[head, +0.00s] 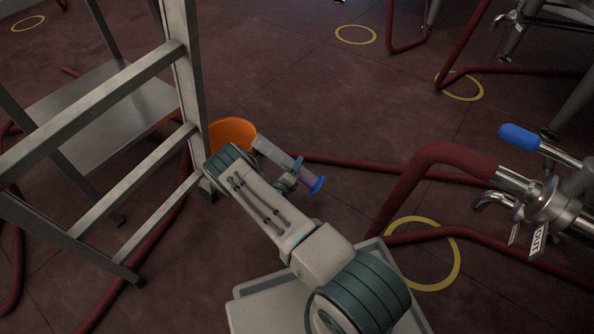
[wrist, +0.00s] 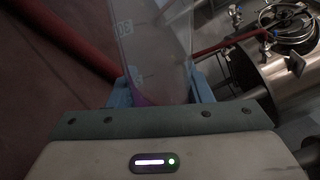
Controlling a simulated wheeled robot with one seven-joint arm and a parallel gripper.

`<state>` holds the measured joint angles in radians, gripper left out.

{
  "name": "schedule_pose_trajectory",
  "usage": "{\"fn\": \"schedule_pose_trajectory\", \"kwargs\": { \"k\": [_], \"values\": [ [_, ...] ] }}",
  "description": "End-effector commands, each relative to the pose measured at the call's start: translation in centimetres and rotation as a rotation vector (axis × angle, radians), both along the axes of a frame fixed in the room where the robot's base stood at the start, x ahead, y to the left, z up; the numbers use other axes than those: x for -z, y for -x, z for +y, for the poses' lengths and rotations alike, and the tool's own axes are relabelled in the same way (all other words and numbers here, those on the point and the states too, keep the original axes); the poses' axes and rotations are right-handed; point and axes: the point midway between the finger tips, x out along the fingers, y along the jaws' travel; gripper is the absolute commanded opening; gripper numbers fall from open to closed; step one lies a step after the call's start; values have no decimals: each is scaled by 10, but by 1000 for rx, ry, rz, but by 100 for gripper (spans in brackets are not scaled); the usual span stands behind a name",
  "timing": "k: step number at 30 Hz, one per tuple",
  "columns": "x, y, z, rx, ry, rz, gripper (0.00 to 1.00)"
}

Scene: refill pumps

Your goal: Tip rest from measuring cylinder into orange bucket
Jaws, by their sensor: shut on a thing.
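The orange bucket (head: 233,134) stands on the floor beside the metal frame, partly hidden by my arm. The clear measuring cylinder (head: 270,151) with a blue base (head: 318,185) is strongly tilted, its open end toward the bucket's right rim and its base to the lower right. Purple liquid (head: 302,178) shows near the base. I cannot tell whether the mouth is over the bucket or just beside it. My gripper (head: 288,180) is shut on the cylinder. In the wrist view the cylinder (wrist: 155,45), with white markings, sits between the fingers, purple along its lower left.
A metal ladder-like frame (head: 180,85) stands close left of the bucket. Red hoses (head: 350,163) cross the floor behind and right. A steel valve with a blue handle (head: 520,137) is at right. Yellow floor rings (head: 455,262) mark open floor.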

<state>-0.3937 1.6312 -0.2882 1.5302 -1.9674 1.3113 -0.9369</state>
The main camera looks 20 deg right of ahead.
Motion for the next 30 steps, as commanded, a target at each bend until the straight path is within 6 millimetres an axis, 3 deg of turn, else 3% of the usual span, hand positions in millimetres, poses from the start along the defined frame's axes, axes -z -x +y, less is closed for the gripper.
{"fn": "schedule_pose_trajectory", "kwargs": {
  "k": [9,30],
  "values": [
    [-39,-8,7,1,152,149,0],
    [-44,-7,11,-1,178,175,0]
  ]
}}
